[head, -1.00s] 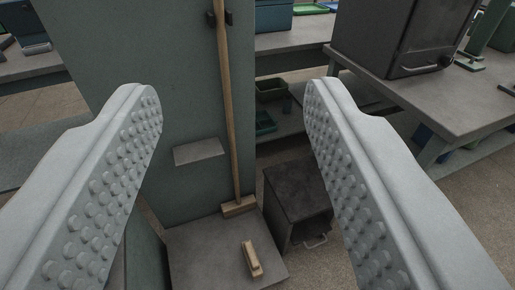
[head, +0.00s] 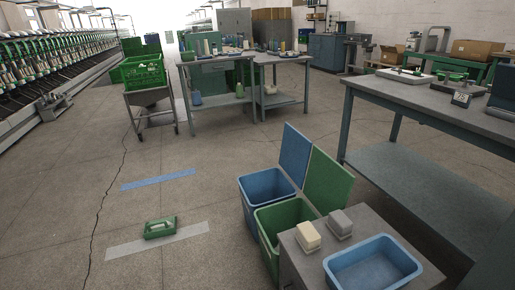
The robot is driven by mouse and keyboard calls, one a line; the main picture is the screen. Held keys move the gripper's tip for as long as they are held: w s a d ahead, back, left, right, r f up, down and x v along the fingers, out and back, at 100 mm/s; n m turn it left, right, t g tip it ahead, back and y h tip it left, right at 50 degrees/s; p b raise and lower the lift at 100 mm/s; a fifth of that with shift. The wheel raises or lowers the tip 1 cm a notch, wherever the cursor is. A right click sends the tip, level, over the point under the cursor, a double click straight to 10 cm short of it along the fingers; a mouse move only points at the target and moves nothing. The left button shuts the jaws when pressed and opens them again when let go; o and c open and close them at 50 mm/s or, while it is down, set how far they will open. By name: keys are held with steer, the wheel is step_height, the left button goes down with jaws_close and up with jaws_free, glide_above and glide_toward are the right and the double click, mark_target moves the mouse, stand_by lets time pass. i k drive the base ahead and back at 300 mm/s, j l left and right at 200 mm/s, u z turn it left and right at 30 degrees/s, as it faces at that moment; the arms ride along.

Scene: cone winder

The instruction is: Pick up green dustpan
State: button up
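A small green object with a raised handle (head: 160,228) lies on the floor at the lower left, on a pale grey strip (head: 190,233). It may be the green dustpan, but it is too small to be sure of its shape. Nothing touches it from above. My gripper is not in the head view now, so its state and distance from the green object do not show.
Blue (head: 267,187) and green (head: 268,232) lidded bins stand open right of centre. Beside them a small table (head: 290,262) holds a blue tub (head: 372,266) and two blocks. A green crate trolley (head: 144,70) stands farther back. The floor around the green object is clear.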

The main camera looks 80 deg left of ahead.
mark_target(163, 227)
steer(key=u, duration=3.35)
